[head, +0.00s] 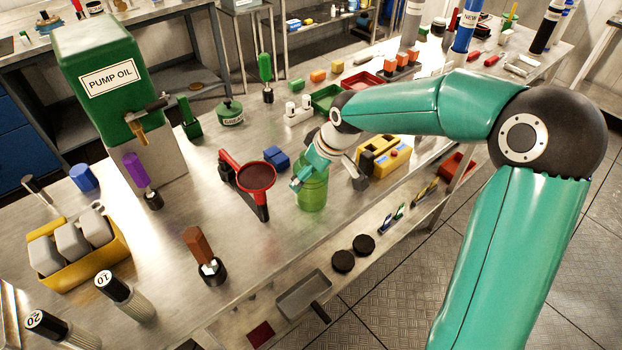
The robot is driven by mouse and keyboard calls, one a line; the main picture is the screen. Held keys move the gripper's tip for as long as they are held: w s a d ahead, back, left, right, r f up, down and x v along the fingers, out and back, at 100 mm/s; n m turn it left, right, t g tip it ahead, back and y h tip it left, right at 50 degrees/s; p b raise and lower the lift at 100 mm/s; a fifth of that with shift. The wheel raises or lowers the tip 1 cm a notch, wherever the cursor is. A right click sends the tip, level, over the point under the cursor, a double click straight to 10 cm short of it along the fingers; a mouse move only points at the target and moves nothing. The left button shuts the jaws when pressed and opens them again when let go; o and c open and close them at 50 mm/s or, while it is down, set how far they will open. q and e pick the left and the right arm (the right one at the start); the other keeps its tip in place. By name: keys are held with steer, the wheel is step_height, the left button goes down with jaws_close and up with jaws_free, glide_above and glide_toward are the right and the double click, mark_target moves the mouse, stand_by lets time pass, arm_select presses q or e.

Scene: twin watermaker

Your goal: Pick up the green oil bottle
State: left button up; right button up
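A translucent green bottle (313,194) stands upright on the steel bench near its front edge. My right gripper (309,173) is at the top of this bottle, reaching in from the right. One teal finger lies against or just in front of the bottle's upper left side. The other finger's contact is hidden, so I cannot tell whether the gripper has closed on it. The bottle's base appears to rest on the bench. My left gripper is not in view.
A red funnel (257,176) on a stand is close left of the bottle. A blue block (277,159) is behind it, and a yellow box (384,156) to its right. A green pump oil tank (108,75) stands at left. Bare bench lies between funnel and red-brown-handled tool (199,246).

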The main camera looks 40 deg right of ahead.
steer(key=shift+w+f, duration=0.2)
steer(key=shift+f, duration=0.3)
steer(key=shift+r, duration=0.1)
steer(key=c, duration=1.6)
steer(key=shift+c, duration=0.2)
step_height(320, 180, up, 20)
steer(key=shift+p, duration=0.4)
